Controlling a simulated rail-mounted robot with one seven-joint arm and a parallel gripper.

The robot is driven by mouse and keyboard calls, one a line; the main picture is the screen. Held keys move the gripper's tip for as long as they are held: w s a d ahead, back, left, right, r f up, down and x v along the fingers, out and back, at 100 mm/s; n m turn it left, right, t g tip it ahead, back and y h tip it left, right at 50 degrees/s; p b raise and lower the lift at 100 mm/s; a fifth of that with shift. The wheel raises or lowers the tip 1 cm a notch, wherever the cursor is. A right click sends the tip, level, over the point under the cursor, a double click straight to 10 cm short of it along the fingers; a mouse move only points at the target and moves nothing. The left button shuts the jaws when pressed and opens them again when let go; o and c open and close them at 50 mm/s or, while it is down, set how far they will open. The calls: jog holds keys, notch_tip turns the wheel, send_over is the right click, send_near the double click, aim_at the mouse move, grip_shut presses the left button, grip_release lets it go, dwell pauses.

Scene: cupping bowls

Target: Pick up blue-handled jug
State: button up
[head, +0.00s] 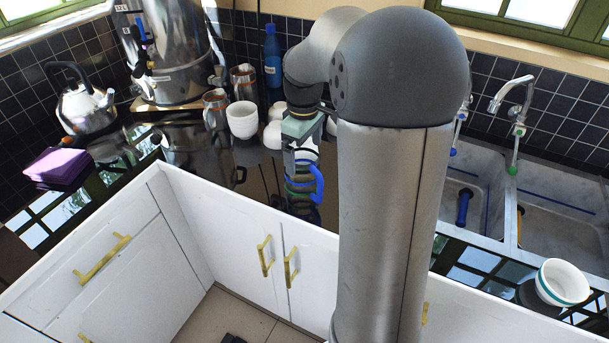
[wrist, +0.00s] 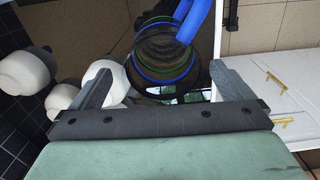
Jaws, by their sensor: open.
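The blue-handled jug (head: 300,187) stands on the dark glossy counter, partly hidden behind my gripper in the head view. Its body looks dark or reflective, with green and blue bands, and its blue handle (head: 318,184) faces right. In the wrist view the jug (wrist: 165,62) lies just beyond the fingers, near the middle, with the handle (wrist: 192,22) rising at its upper right. My gripper (wrist: 162,86) is open, one finger on each side of the jug in this view, with nothing held. In the head view my gripper (head: 289,158) points down above the jug. I cannot tell whether the fingers touch it.
White cups (head: 242,119) stand close behind and left of the jug; they show at left in the wrist view (wrist: 60,98). Steel jugs (head: 215,109), a blue bottle (head: 272,56), an urn (head: 172,50) and a kettle (head: 83,105) stand farther back. A white bowl (head: 562,283) is at right.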

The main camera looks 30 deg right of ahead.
aim_at(307, 176)
jog(key=f, duration=0.5)
jog(key=shift+a+p, duration=0.2)
jog(key=shift+p, duration=0.1)
jog(key=c, duration=1.1)
jog(key=shift+o, duration=0.2)
jog(key=shift+r, duration=0.15)
